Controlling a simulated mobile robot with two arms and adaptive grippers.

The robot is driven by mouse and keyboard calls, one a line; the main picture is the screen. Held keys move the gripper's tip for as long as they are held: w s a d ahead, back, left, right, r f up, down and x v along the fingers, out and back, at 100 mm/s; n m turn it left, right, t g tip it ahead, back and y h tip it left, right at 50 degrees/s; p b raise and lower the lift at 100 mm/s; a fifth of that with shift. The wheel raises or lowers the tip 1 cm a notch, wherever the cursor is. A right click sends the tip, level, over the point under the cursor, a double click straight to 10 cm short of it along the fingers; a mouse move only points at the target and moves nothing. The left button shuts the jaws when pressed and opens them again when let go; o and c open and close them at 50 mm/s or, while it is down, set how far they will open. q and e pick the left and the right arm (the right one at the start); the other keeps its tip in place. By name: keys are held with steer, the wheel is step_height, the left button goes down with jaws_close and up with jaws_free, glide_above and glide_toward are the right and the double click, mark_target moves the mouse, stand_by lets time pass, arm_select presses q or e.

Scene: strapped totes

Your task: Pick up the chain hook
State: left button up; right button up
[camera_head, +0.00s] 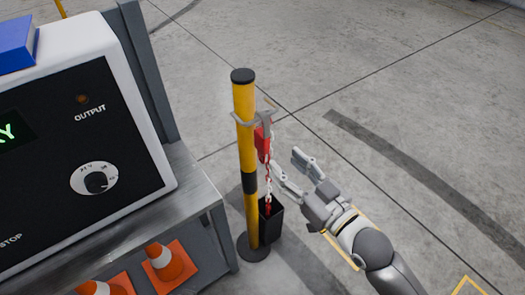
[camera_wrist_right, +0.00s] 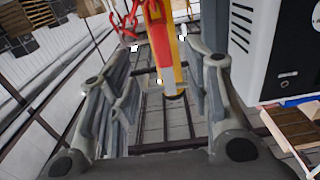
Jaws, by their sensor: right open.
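The red chain hook (camera_head: 262,142) hangs from a grey bracket (camera_head: 262,115) near the top of a yellow post (camera_head: 244,110). A red-and-white chain (camera_head: 267,180) hangs below it into a black box (camera_head: 271,220) at the post. My right gripper (camera_head: 287,162) is open and empty, just right of the hook and chain, with its fingers pointing towards them. In the right wrist view, the yellow post (camera_wrist_right: 168,55) with red in front of it shows between the open fingers (camera_wrist_right: 160,60), and red chain links (camera_wrist_right: 124,22) show at the top. My left gripper is out of view.
A white machine (camera_head: 150,160) with a black panel stands on a grey bench (camera_head: 190,200) at the left. Orange cones (camera_head: 167,262) sit on the bench's lower part. The post has a round black base (camera_head: 257,249).

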mark_target(267, 148)
steer(key=x, duration=0.9)
steer(key=shift+w+a+f+b, duration=0.2)
steer(key=shift+a+b, duration=0.05)
steer(key=shift+b, duration=0.15)
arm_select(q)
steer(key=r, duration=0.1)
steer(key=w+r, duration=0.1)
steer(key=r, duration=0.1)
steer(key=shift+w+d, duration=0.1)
arm_select(e)
jaws_close()
